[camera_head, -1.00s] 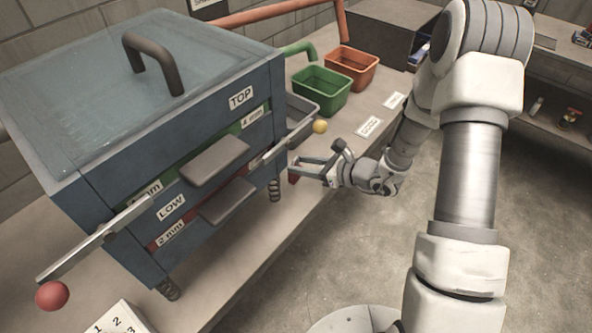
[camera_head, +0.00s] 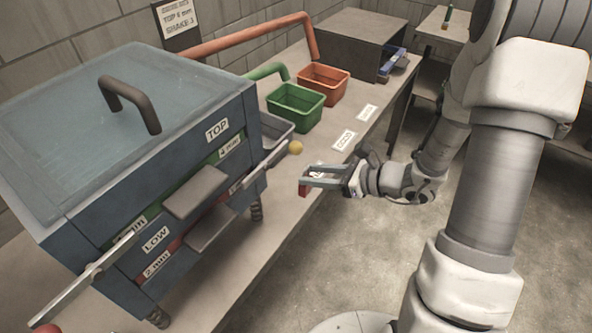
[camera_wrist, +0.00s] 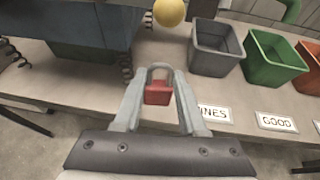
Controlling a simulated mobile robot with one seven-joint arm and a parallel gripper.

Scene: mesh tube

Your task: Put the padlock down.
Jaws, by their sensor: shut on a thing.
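The padlock (camera_wrist: 158,94) has a red body and a grey shackle. In the wrist view it sits between the two finger ends of my gripper (camera_wrist: 159,78), which is shut on it. In the head view my gripper (camera_head: 311,177) points left, near the front edge of the bench (camera_head: 285,222), right of the blue box. The red padlock body (camera_head: 304,189) shows at the fingertips there. The gap between padlock and bench top is hard to judge.
A blue sieve box (camera_head: 112,211) on springs stands at left, with levers ending in a yellow ball (camera_head: 295,147) and a red ball. Grey (camera_wrist: 215,50), green (camera_head: 296,106) and orange (camera_head: 324,83) bins stand behind. Labels lie before them, on otherwise clear bench top.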

